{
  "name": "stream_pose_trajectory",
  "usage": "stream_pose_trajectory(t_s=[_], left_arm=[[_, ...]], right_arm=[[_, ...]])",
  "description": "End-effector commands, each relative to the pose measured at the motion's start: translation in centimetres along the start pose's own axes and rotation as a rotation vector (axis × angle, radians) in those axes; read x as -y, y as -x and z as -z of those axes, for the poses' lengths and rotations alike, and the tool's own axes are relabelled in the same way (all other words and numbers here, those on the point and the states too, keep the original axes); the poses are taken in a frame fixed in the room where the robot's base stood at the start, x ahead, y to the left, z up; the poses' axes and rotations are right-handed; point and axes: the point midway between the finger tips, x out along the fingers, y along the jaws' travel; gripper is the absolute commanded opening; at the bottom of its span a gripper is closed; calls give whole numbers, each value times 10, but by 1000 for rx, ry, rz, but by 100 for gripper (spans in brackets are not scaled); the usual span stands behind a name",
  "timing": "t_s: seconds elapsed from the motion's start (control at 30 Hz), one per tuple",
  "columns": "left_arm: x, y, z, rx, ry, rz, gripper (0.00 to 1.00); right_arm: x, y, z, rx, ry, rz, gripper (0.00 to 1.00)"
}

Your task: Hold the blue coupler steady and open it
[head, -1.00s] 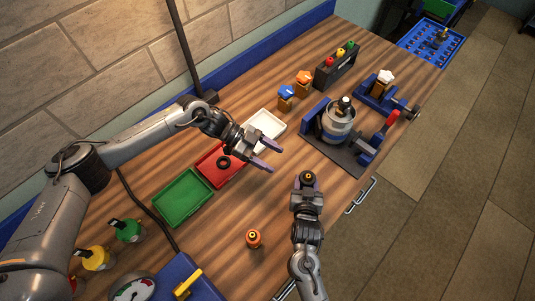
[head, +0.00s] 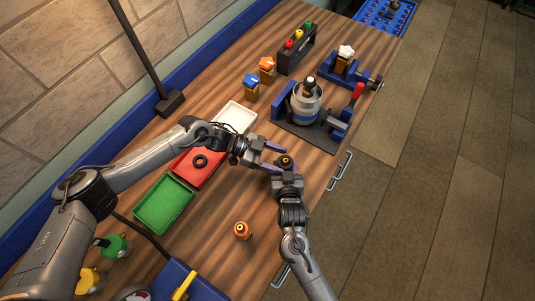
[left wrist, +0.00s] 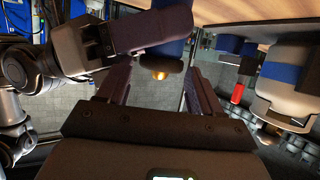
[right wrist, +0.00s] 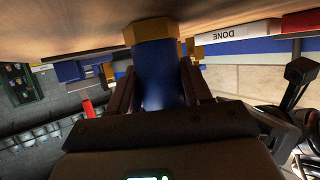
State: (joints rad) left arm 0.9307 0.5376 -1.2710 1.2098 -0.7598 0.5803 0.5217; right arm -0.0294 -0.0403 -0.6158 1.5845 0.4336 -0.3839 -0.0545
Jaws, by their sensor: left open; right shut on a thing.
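My right gripper (head: 285,166) is shut on the blue coupler and holds it in front of the bench's middle. My left gripper (head: 276,153) is open, close to the coupler's left side. In the left wrist view the coupler's dark ring and brass tip (left wrist: 160,73) appear between and beyond the open fingers, with a right finger overlapping. I cannot tell whether the left fingers touch it.
A red tray (head: 213,164) holds a black ring; a green tray (head: 165,204) and white tray (head: 235,118) flank it. A vise with a metal canister (head: 305,106) stands farther back. A small orange part (head: 242,231) is on the bare wood in front.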

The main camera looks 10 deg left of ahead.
Motion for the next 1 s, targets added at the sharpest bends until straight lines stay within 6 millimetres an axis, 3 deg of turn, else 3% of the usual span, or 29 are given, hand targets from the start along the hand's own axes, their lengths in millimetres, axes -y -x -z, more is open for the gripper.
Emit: stream_pose_trajectory(t_s=[0.37, 0.7, 1.0], left_arm=[[0, -5, 0, 1, 0, 0, 65], [0, -4, 0, 1, 0, 0, 16], [0, -4, 1, 0, 0, 1, 14]], right_arm=[[-1, 0, 0, 1, 0, -1, 0], [-1, 0, 0, 1, 0, -1, 0], [-1, 0, 0, 1, 0, -2, 0]])
